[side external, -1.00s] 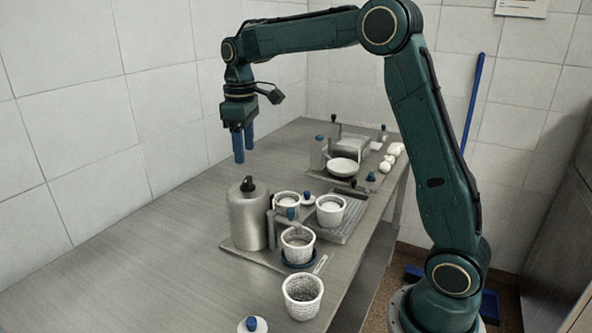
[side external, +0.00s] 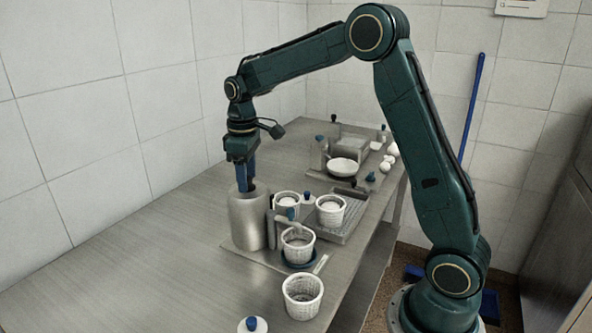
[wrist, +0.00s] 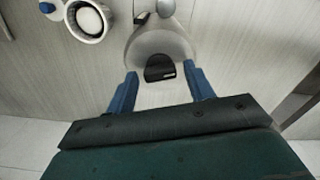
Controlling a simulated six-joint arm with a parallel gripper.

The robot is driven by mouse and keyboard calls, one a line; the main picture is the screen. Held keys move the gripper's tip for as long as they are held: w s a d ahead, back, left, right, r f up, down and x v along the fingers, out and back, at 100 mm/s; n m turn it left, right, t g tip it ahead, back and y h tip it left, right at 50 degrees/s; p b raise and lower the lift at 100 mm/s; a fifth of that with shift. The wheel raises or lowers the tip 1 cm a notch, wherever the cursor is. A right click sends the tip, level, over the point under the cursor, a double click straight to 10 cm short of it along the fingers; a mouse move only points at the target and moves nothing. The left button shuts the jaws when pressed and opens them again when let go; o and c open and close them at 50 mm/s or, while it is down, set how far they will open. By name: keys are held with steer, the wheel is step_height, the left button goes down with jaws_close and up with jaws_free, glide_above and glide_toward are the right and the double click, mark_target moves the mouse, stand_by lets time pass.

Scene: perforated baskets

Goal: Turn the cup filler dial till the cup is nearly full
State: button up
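The cup filler is a grey metal tank (side external: 248,225) on a plate. Its black dial (wrist: 160,68) sits on top and shows in the wrist view between my fingers. My gripper (side external: 247,184) points down right over the tank top; in the wrist view its blue fingers (wrist: 158,88) are apart, one on each side of the dial, with visible gaps. In the side view the fingers mostly hide the dial. A white perforated cup (side external: 298,247) stands on a blue ring under the filler's spout (side external: 288,222). Its fill level is hard to tell.
Another cup (side external: 302,297) and a blue-knobbed lid (side external: 253,326) are in front. A pan (side external: 342,167) is farther back. The table's left side is clear.

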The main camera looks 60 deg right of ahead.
steer(key=c, duration=0.8)
steer(key=shift+o, duration=0.2)
steer(key=shift+m, duration=0.4)
steer(key=m, duration=0.3)
steer(key=shift+m, duration=0.3)
steer(key=m, duration=0.3)
steer(key=shift+m, duration=0.3)
steer(key=m, duration=0.3)
steer(key=shift+m, duration=2.5)
